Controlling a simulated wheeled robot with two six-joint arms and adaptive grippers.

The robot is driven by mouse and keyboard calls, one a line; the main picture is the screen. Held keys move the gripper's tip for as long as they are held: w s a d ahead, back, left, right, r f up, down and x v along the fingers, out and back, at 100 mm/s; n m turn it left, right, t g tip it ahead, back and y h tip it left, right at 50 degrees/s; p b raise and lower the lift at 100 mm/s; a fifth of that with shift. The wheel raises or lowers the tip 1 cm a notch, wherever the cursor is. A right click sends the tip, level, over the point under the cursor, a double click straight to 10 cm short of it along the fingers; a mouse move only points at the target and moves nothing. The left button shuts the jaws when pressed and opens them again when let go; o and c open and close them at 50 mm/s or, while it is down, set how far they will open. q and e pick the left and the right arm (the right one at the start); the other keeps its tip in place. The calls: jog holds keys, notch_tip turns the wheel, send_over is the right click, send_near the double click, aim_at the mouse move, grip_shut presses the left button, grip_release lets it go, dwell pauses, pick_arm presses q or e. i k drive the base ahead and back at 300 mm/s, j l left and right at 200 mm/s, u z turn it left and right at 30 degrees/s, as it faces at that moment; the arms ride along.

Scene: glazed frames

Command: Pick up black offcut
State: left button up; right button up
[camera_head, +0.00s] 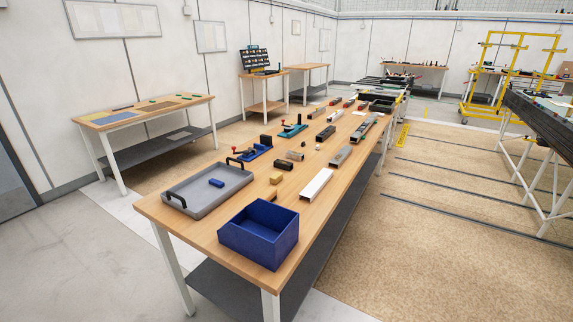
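A short black block (283,165) lies on the long wooden workbench (225,230), right of the blue clamp and beyond the tan blocks. It looks like a black offcut. Another small black piece (265,140) stands further back, by the blue clamp. A longer dark piece (325,133) lies further along the bench. From here I cannot tell for sure which dark piece is the offcut. Neither of my grippers is in view.
A blue open bin (262,247) stands at the bench's near end. Left of it is a grey tray (190,205) with black handles, holding a blue block (216,183). Tan blocks (275,178), a white profile (316,184) and a blue clamp (250,153) surround the black block.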

aim_at(288, 166)
jog(key=i+l+u, duration=0.1)
jog(key=i+l, duration=0.15)
jog(key=l, duration=0.2)
jog(key=i+l+u, duration=0.1)
jog(key=l, duration=0.35)
jog(key=i+l+u, duration=0.1)
jog(key=i+l, duration=0.2)
jog(key=l, duration=0.2)
jog(key=i+l, duration=0.15)
jog(key=l, duration=0.35)
jog(key=i+l+u, duration=0.15)
jog(key=l, duration=0.3)
jog(key=i+l+u, duration=0.1)
jog(key=l, duration=0.45)
jog(key=i+l+u, duration=0.1)
jog(key=i+l, duration=0.15)
jog(key=l, duration=0.25)
jog(key=i+l+u, duration=0.1)
jog(key=l, duration=0.45)
